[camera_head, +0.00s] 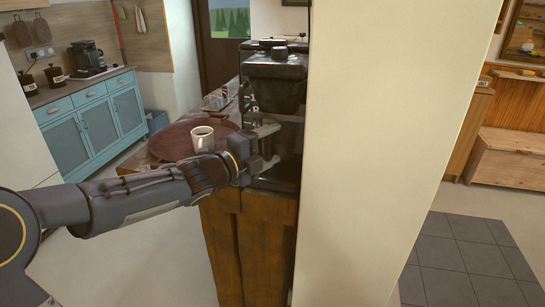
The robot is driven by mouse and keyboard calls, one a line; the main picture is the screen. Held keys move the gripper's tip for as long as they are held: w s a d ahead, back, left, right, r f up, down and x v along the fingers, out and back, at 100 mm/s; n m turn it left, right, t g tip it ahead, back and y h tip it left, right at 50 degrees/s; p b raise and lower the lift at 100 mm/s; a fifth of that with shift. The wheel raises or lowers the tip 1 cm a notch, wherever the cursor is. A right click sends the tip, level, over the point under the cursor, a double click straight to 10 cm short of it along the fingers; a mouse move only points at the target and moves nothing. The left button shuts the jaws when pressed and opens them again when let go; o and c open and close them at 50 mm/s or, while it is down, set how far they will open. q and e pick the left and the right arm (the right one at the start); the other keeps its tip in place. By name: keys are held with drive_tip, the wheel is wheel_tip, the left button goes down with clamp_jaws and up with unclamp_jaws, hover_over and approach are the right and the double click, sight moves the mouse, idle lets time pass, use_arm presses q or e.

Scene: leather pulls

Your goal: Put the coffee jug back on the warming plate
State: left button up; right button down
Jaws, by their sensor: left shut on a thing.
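A black coffee machine (275,66) stands at the near end of the wooden counter, against the pale wall. My left gripper (268,146) reaches in from the left at the machine's lower front. It is shut on a dark thing between its pale fingers, which looks like the handle side of the coffee jug. The jug's outline blends with the dark machine and is partly hidden by the gripper. The warming plate cannot be made out, so I cannot tell whether the jug touches it. My right gripper is not in view.
A white mug (203,139) stands on a round brown board (172,141) just left of the gripper. The pale wall (390,150) blocks the right side close by. Blue cabinets (95,115) with another coffee maker (87,58) stand far left. Open floor lies between.

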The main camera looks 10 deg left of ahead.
sight(265, 161)
use_arm(q)
drive_tip(key=shift+w+d+r, duration=0.15)
drive_tip(key=shift+w+d, duration=0.05)
drive_tip(key=shift+w+f, duration=0.15)
drive_tip(key=shift+f, duration=1.65)
drive_tip(key=shift+f+b, duration=0.2)
drive_tip(key=shift+b, duration=0.2)
drive_tip(key=o, duration=1.3)
